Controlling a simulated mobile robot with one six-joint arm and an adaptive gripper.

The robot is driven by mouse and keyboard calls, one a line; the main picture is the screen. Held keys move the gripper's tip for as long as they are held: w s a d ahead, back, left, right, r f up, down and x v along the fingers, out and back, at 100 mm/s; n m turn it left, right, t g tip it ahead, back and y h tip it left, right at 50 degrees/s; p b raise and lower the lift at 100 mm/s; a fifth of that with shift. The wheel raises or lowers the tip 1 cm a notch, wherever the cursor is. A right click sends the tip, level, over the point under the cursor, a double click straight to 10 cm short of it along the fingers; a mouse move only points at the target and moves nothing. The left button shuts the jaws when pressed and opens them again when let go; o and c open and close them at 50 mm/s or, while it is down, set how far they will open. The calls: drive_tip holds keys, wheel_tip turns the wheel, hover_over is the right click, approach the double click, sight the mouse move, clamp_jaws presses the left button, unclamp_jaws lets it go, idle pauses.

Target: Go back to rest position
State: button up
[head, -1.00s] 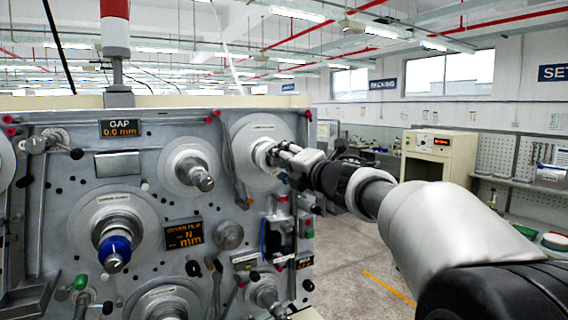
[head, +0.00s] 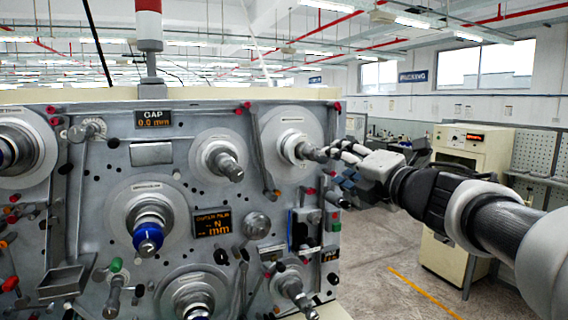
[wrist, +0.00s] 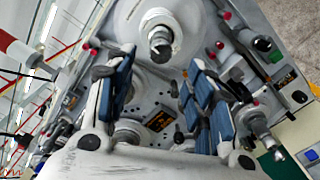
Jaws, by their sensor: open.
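My gripper (head: 345,158) is at the upper right of the machine panel in the head view. In the wrist view its blue-padded fingers (wrist: 160,98) are spread apart with nothing between them. The upper right spindle (head: 300,148) has a metal shaft on a pale round disc, and its tip is close to my fingertips in the head view. In the wrist view that spindle (wrist: 160,40) lies ahead, beyond the fingers. I cannot tell whether the fingers touch the shaft.
The grey panel carries several more spindles, one with a blue cap (head: 148,237), and a GAP display (head: 153,119). A red and white signal post (head: 149,25) stands on top. A cream cabinet (head: 475,150) stands behind my arm. Open floor (head: 385,265) lies right of the machine.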

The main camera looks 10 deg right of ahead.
drive_tip(key=s+d+f+m+g+h+b, duration=0.25)
drive_tip(key=s+f+m+h, duration=0.3)
drive_tip(key=f+m, duration=0.3)
drive_tip(key=s+d+f+m+g+h+b, duration=0.1)
drive_tip(key=s+d+f+m+h+b, duration=0.25)
drive_tip(key=s+f+m, duration=0.55)
drive_tip(key=s+a+f+m+g+y+b, duration=0.1)
drive_tip(key=s+a+f+m+g, duration=0.3)
drive_tip(key=s+f, duration=0.6)
drive_tip(key=s+a+f+m+g+y+b, duration=0.2)
drive_tip(key=s+a+f+m+g, duration=0.3)
drive_tip(key=s+f, duration=0.4)
wheel_tip(320, 180, down, 4)
drive_tip(key=shift+s+a, duration=0.4)
